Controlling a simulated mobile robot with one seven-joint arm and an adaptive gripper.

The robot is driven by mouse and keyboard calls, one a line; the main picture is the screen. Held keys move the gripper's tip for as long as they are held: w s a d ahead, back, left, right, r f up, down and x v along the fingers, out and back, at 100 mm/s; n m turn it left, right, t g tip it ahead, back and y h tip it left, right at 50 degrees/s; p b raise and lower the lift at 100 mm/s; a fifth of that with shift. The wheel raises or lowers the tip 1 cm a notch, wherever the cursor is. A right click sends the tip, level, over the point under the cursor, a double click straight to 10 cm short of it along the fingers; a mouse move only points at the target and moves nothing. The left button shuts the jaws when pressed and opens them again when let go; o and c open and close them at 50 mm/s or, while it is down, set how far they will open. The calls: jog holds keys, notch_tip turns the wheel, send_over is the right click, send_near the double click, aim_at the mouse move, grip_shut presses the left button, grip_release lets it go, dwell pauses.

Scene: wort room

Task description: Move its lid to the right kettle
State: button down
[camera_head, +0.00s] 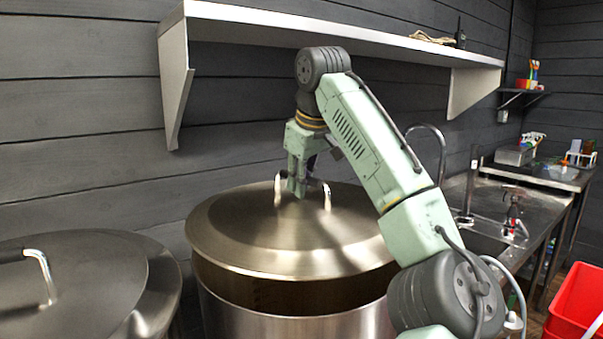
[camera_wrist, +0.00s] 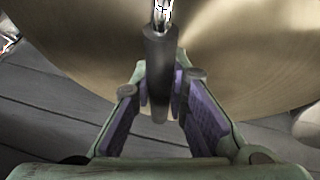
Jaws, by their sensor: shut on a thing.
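A wide round steel lid (camera_head: 250,240) with a bar handle is over the middle kettle (camera_head: 295,322). A dark brown band shows between the lid's near edge and the kettle's rim, so the lid appears raised above it. My gripper (camera_head: 298,188) is shut on the lid's handle, pointing down. In the wrist view, the handle's dark grip (camera_wrist: 160,65) runs between my gripper's purple-padded fingers (camera_wrist: 165,95), with the lid's surface (camera_wrist: 245,45) behind. Another kettle (camera_head: 165,300) stands at the left, its own lid (camera_head: 85,285) on it.
A white shelf (camera_head: 330,32) on the dark plank wall hangs above and behind the arm. A steel sink counter (camera_head: 480,215) with a tap (camera_head: 440,145) stands at the right. Red crates (camera_head: 578,300) are at the lower right. The two kettles stand close together.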

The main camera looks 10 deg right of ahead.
aim_at(303, 201)
jog(key=shift+f+b, duration=0.8)
jog(key=shift+f, duration=2.3)
jog(key=c, duration=1.7)
grip_release()
jog(key=shift+o, duration=1.1)
jog(key=shift+f, duration=0.1)
jog(key=v, duration=1.2)
